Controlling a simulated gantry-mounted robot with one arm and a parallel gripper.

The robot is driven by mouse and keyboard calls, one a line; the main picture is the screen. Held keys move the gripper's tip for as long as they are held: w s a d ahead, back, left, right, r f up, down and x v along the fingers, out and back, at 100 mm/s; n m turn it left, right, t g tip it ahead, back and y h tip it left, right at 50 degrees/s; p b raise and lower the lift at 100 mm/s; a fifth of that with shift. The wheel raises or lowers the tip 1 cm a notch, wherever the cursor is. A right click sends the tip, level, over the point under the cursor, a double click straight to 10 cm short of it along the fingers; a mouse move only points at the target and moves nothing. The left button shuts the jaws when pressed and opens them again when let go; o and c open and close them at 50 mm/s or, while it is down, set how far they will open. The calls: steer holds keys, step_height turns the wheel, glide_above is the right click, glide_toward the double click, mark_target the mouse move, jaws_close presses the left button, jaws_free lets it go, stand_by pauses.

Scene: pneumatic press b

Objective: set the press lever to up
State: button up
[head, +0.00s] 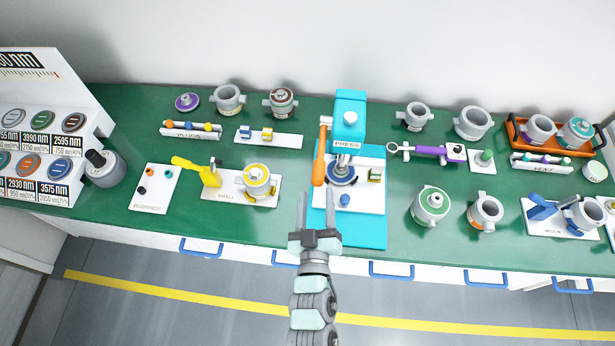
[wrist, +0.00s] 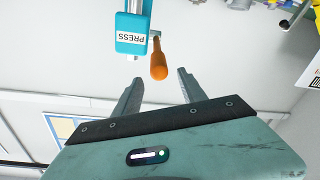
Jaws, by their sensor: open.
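The press (head: 349,118) is a teal column and head labelled PRESS, standing on a teal base (head: 372,232) at the middle of the bench. Its orange lever (head: 320,158) is on the left side of the head, its thick end toward me in the head view. My gripper (head: 315,237) is open and empty, in front of the press base in that view. In the wrist view the press head (wrist: 132,35) appears with its label upside down. The lever (wrist: 159,62) points toward the gap between my open fingers (wrist: 160,76), apart from them.
A yellow-handled tool (head: 208,174) and a yellow-topped pot (head: 257,183) stand left of the press. A purple-handled tool (head: 432,152) and a green-lidded pot (head: 431,204) stand to the right. Blue drawer handles (head: 390,270) line the bench's front edge.

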mark_target(319, 150)
steer(key=w+p, duration=0.2)
steer(key=w, duration=0.8)
steer(key=shift+w+f, duration=0.15)
steer(key=shift+w, duration=0.25)
steer(key=shift+c, duration=0.6)
jaws_close()
stand_by(0.5)
